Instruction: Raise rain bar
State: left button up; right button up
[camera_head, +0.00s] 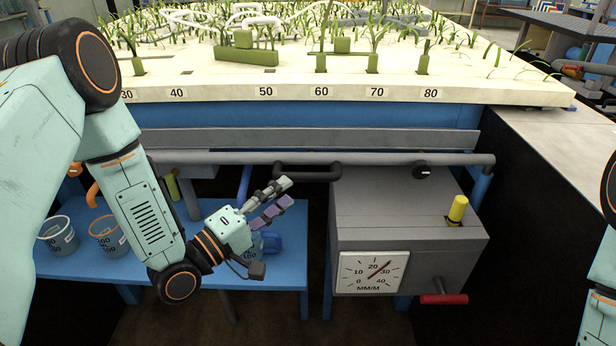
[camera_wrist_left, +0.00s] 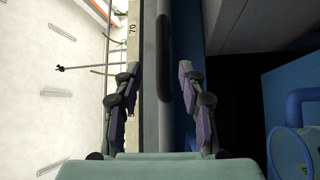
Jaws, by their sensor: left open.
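A long grey bar (camera_head: 230,158) runs level along the front of the plant bed, with a black handle (camera_head: 308,170) near its middle. I take this to be the rain bar, but no label shows it. My left gripper (camera_head: 285,193) is open and empty, just below and left of the handle, apart from it. In the left wrist view the spread fingers (camera_wrist_left: 160,95) point toward the black handle (camera_wrist_left: 165,55), which lies ahead, between their lines. My right arm shows only at the right edge; its gripper is out of view.
A grey box (camera_head: 400,215) with a dial (camera_head: 371,273), a yellow knob (camera_head: 457,209) and a red handle (camera_head: 443,299) stands below the bar. Beakers (camera_head: 107,236) sit on a blue bench (camera_head: 95,270) at left. The bed (camera_head: 220,85) above holds several green plants.

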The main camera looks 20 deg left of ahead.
aim_at(303, 181)
pick_arm(q)
jog(key=b+x, duration=0.1)
jog(key=x, duration=0.5)
jog(key=shift+w+d+f, duration=0.1)
jog(key=shift+w, duration=0.1)
jog(key=shift+w+d+b, duration=0.2)
jog(key=shift+w+b, duration=0.1)
jog(key=shift+w, duration=0.35)
jog(key=shift+c, duration=0.2)
grip_shut()
